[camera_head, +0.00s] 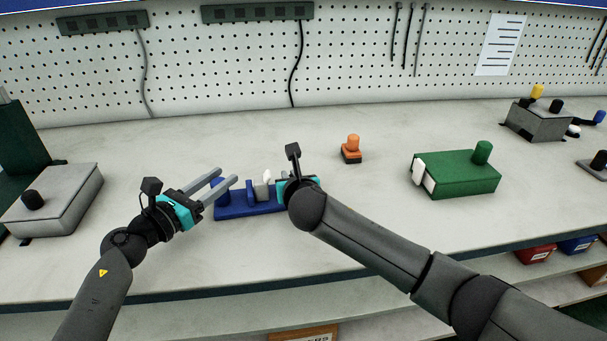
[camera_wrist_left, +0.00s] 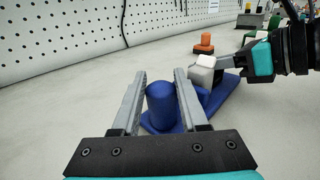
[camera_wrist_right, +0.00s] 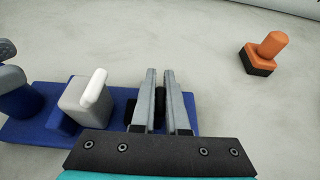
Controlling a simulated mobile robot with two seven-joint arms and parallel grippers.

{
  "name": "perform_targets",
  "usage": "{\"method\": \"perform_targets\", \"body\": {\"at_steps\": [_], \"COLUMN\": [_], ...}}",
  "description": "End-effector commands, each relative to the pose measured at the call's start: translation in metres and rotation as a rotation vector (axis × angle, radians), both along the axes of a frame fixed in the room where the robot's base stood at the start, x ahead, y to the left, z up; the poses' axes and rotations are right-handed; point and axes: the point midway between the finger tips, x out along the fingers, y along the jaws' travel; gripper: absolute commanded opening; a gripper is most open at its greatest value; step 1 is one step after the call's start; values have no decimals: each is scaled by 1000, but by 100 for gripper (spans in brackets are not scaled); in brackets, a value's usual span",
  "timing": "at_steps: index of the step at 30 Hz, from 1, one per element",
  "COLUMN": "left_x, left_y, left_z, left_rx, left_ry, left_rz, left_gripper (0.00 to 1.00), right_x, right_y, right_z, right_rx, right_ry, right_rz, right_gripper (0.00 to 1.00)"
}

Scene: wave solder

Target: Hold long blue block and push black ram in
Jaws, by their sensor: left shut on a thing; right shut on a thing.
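The long blue block (camera_head: 240,211) lies flat on the bench, with an upright blue post at its left end and a grey-white block (camera_wrist_right: 85,103) standing on it. My left gripper (camera_head: 222,181) is shut on the blue post, which shows between its fingers in the left wrist view (camera_wrist_left: 160,106). My right gripper (camera_wrist_right: 163,75) is shut on the black ram (camera_wrist_right: 159,97) at the block's other end. The ram is mostly hidden by the fingers, and in the head view my right arm covers it.
An orange knob on a black base (camera_head: 352,150) stands behind and right of the block. A green box (camera_head: 455,178) is further right, and a grey box (camera_head: 55,199) is at the left. The bench in front of the block is clear.

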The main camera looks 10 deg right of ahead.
Motion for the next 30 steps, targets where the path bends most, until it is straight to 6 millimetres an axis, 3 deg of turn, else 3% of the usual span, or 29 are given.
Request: {"method": "perform_targets", "body": {"at_steps": [3,11,12,20,30], "left_x": [-1,-1,-1,-2,-2], "left_y": [-2,-3,-3,-3,-3], "left_z": [-3,-3,-3,-3,-3], "left_rx": [2,2,2,1,1], "left_ry": [5,5,5,6,6], "left_rz": [-5,-7,-7,-8,-8], "left_gripper": [0,0,0,0,0], "right_x": [-2,-3,-3,-2,-4], "right_y": [14,16,16,14,13], "right_z": [-1,-1,-1,-1,1], "right_rx": [3,3,4,3,1], "right_ry": [2,1,1,1,0], "right_rz": [6,8,9,6,5], "right_gripper": [0,0,14,42,42]}}
